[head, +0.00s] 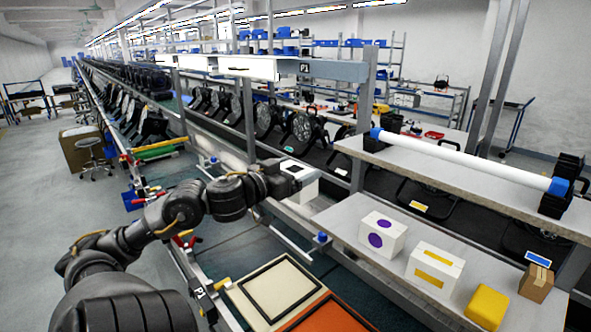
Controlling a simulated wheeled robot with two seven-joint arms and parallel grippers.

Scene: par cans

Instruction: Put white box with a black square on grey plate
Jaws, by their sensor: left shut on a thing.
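A small dark patch shows on the box's top, partly covered by the gripper. The gripper is shut on the box; its fingertips are hard to make out. A pale cream panel (250,284) with a black square outline lies below, beside an orange panel (335,318). No separate plate of a clear grey colour shows. My right gripper is out of view.
The grey workbench (345,210) carries a white box with purple dots (398,231), a white box with a yellow patch (421,277), a yellow block (486,306) and a brown carton (537,283). A raised shelf (440,172) with a white tube stands behind. A conveyor of lamps runs at the back.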

